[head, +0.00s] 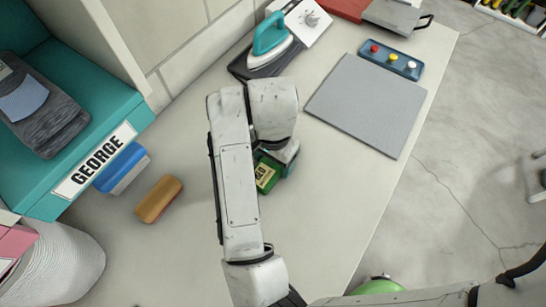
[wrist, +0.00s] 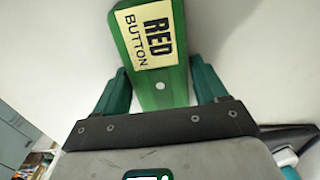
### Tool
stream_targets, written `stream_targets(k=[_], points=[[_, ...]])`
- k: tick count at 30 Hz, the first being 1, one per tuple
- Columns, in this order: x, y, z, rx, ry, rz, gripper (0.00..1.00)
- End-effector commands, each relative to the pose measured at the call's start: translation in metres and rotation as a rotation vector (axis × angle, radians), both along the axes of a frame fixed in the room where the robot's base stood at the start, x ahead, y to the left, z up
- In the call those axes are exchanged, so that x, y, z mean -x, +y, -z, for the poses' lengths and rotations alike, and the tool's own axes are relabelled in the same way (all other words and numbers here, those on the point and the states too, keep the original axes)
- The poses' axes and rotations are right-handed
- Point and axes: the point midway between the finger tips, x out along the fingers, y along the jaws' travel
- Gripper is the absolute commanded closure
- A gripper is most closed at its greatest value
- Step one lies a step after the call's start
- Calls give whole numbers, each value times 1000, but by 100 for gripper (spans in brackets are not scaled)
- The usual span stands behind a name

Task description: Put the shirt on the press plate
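The press plate seems to be the flat grey square (head: 368,108) on the counter, beside a blue panel with red, yellow and white buttons (head: 391,59). A folded dark grey garment (head: 50,120), perhaps the shirt, lies in the teal compartment at left, with a blue-grey patch on top. My gripper (head: 278,160) is low over the counter, left of the plate, partly hidden by my arm. In the wrist view its teal fingers (wrist: 160,90) lie along both sides of a green block (wrist: 150,45) labelled "RED BUTTON". The block also shows in the head view (head: 267,176).
A teal iron (head: 271,38) stands on a dark pad at the back. A wood-backed brush (head: 159,199) and a blue block (head: 122,168) lie near the compartment labelled GEORGE (head: 95,160). A white basket (head: 65,265) is at lower left.

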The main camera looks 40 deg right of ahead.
Motion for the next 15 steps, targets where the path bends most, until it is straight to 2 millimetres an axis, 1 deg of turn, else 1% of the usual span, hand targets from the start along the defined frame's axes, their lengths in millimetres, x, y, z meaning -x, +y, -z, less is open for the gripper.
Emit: stream_targets(k=[1,4,11,15], points=[[0,0,0,0,0,0,23],[0,0,0,0,0,0,14],[0,0,-1,0,0,0,14],[0,0,-8,0,0,0,14]])
